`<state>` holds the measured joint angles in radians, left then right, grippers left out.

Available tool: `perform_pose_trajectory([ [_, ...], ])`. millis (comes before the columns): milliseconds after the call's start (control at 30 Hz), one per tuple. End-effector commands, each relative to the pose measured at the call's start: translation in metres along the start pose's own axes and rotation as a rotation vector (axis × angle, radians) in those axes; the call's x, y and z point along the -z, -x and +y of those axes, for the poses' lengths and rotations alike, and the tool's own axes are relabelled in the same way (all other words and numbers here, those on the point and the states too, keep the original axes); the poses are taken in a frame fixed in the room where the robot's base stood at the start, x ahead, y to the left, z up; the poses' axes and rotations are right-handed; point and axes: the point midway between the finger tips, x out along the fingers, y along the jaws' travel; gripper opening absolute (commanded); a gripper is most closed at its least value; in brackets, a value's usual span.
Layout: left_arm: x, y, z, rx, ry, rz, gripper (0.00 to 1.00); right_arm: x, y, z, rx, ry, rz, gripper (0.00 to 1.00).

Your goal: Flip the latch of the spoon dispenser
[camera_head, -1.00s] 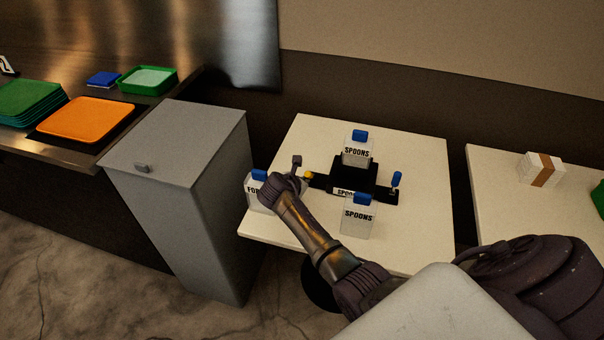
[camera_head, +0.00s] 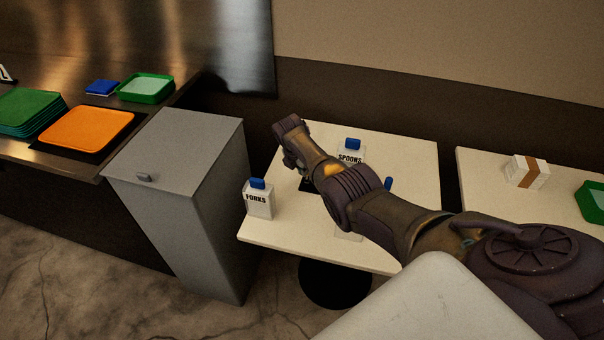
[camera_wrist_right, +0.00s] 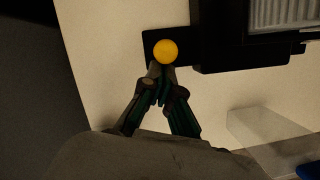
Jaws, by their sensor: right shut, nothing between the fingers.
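The spoon dispenser is a black base (camera_wrist_right: 225,45) on the white table, mostly hidden behind my right arm in the head view. In the right wrist view a round yellow knob (camera_wrist_right: 166,51) shows at its end. My right gripper (camera_wrist_right: 162,88) is shut and empty, its fingertips beside the knob; I cannot tell whether they touch it. In the head view this gripper (camera_head: 299,168) is over the dispenser's left side. A blue knob (camera_head: 388,184) shows just past my arm on the right. My left gripper is not in view.
A SPOONS box (camera_head: 350,152) stands at the back, a FORKS box (camera_head: 258,201) at the front left of the table (camera_head: 300,240). Another box is mostly hidden by my arm. A grey bin (camera_head: 180,150) stands left of the table. A second table (camera_head: 490,180) is right.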

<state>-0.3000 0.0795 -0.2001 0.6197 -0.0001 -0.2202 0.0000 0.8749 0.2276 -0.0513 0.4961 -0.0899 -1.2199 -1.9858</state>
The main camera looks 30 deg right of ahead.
Motion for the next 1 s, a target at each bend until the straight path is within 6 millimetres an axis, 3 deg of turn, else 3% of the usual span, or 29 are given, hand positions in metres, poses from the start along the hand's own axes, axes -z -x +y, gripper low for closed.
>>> perform_pose_trajectory([
  [667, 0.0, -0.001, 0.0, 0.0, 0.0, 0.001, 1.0, -0.008, 0.004, 0.004, -0.01, -0.002, -0.013, 0.0],
  [867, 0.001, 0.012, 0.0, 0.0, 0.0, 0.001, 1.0, -0.01, 0.017, 0.005, -0.01, -0.004, -0.014, 0.0],
  [1000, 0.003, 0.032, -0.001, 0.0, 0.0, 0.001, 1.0, -0.01, 0.035, 0.007, -0.008, -0.004, -0.012, 0.0],
])
